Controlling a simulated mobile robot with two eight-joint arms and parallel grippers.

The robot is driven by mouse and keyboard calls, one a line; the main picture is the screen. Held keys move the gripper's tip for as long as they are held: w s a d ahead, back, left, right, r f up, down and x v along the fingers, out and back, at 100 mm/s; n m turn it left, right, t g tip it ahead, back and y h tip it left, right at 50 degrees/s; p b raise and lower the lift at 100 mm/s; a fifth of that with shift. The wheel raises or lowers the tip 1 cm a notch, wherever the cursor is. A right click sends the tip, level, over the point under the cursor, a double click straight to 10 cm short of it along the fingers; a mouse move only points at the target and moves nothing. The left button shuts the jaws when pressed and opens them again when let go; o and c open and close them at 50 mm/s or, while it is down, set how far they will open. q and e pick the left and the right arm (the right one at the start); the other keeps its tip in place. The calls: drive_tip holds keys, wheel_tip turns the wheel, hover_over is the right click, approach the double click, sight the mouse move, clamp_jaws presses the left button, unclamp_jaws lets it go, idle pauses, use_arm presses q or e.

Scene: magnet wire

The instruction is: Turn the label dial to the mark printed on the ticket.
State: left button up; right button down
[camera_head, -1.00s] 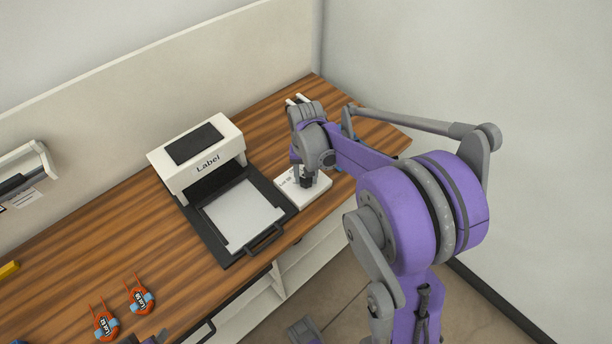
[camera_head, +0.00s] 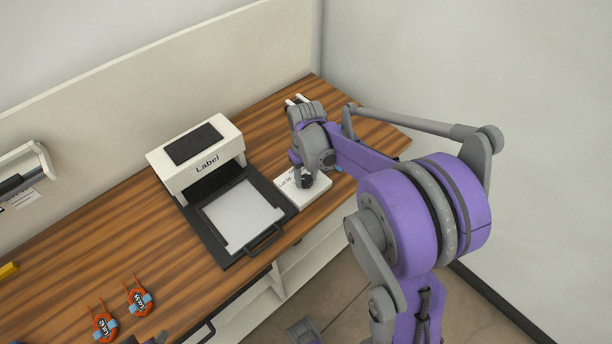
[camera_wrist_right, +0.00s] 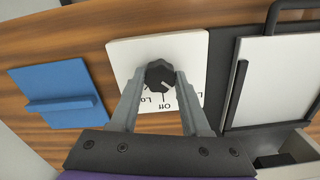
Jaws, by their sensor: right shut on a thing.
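The label dial is a black knob (camera_wrist_right: 159,74) on a white square plate (camera_wrist_right: 190,45), seen in the right wrist view. Printed marks on the plate include "Off" and partly covered words starting with "L". The knob's pointer is not clear to me. My right gripper (camera_wrist_right: 160,82) is shut on the knob, one finger on each side. In the head view the plate (camera_head: 319,189) stands at the right of the label machine, under my right gripper (camera_head: 305,182). A small printed paper (camera_head: 25,199), possibly the ticket, is at the far left; its print is unreadable. My left gripper is not clearly seen.
The white label machine (camera_head: 196,155) has a black tray (camera_head: 231,262) with a pale sheet. A blue ridged piece (camera_wrist_right: 55,85) lies beside the dial plate. Orange coils, "Lot 55" (camera_head: 139,300) and "Lot 52" (camera_head: 103,327), lie front left. The wooden table between is clear.

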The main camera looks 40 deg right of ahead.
sight(306, 179)
idle(0.3)
drive_tip(key=shift+c, duration=1.9)
unclamp_jaws()
drive_tip(key=shift+r, duration=0.15)
wheel_tip(306, 179, up, 11)
drive_tip(key=p, duration=0.1)
drive_tip(key=shift+f, duration=0.2)
drive_tip(key=s+a+r+n+t+p, duration=0.1)
drive_tip(key=s+a+t+p, duration=0.4)
drive_tip(key=s+a, duration=0.9)
drive_tip(key=shift+s+a+p, duration=0.15)
drive_tip(key=shift+a+p, duration=0.15)
drive_tip(key=shift+p, duration=0.05)
